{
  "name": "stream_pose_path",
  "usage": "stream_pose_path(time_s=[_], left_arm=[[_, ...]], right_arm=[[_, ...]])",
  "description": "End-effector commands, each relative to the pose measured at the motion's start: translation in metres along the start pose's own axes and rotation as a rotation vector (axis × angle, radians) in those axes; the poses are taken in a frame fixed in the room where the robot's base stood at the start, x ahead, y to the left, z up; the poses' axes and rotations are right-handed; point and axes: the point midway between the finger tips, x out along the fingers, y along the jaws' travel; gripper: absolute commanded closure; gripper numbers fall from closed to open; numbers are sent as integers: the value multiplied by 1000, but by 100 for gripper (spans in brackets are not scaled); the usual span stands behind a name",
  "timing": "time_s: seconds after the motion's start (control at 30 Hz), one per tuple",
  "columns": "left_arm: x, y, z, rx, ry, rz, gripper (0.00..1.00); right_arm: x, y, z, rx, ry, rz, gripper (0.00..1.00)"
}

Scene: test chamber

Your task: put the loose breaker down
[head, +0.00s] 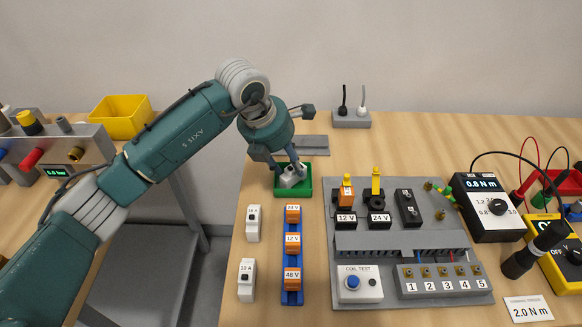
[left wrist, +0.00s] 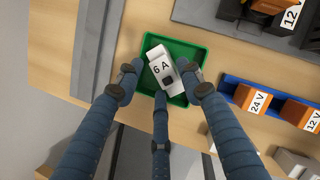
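The loose breaker, a white block marked "6 A" (left wrist: 162,68), lies tilted inside the green tray (left wrist: 203,50). In the head view the breaker (head: 290,178) shows partly under my left gripper, in the same green tray (head: 293,192). My left gripper (head: 285,165) is just above the tray, its fingers spread. In the left wrist view the left gripper (left wrist: 158,84) has fingers on either side of the breaker, with a green gap at the left finger. The right finger is close to the breaker; contact there is unclear. My right gripper does not show.
Two white breakers (head: 247,280) stand left of a blue rail (head: 292,268) with orange relays. A grey panel (head: 480,290) with modules is to the right. A torque meter (head: 488,207) stands further right. A yellow bin (head: 121,117) is at the back left.

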Motion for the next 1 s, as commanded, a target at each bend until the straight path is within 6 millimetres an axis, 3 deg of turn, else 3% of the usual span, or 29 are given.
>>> stream_pose_path(time_s=[0.2, 0.4, 0.6, 1.0], left_arm=[[-48, 2, 0, 0, -5, 4, 62], [-81, 1, 0, -1, -3, 3, 62], [-93, 1, -1, -1, 0, 1, 62], [-94, 0, 0, -1, 0, -1, 62]], right_arm=[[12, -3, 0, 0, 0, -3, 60], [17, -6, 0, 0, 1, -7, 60], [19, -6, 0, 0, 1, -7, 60], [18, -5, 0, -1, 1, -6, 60]])
